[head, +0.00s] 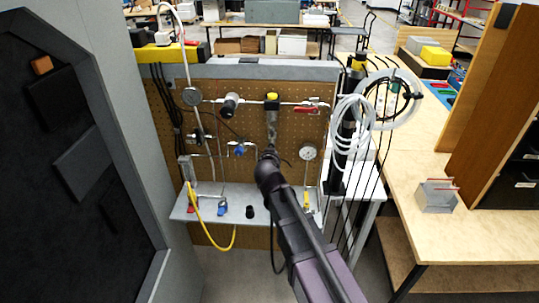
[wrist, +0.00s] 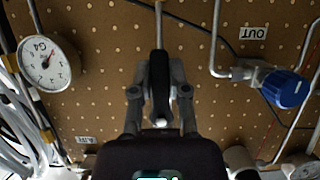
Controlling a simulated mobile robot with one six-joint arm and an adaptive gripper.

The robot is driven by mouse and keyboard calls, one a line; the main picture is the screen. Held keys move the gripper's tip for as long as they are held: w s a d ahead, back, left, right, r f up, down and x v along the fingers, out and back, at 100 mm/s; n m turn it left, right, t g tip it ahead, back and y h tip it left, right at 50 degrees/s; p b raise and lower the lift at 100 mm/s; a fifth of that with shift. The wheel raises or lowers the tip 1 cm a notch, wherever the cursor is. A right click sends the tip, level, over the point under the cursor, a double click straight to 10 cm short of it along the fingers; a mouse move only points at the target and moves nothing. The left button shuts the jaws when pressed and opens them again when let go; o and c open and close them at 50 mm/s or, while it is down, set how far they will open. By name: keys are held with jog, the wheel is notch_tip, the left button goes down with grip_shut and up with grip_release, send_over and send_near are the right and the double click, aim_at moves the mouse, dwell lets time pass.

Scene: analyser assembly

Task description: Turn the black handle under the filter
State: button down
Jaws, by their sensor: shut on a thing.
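The filter (head: 271,122) is a grey upright cylinder with a yellow top on the pegboard in the head view. My gripper (head: 269,154) is just below it and hides most of what is under the filter. In the wrist view, my gripper (wrist: 160,104) has a finger on each side of the black handle (wrist: 159,80), closed on it. The handle lies lengthwise between the fingers, in line with a thin metal pipe. Its far side is hidden.
A round gauge (head: 308,152) is to the right of my gripper and a blue valve knob (head: 239,150) to the left. A red-handled valve (head: 306,109) is above. A grey shelf (head: 268,217) runs below. Coiled white tubing (head: 352,122) hangs at the right.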

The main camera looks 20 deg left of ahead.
dwell(0.3)
jog(key=c, duration=0.6)
grip_release()
jog(key=shift+s, duration=0.15)
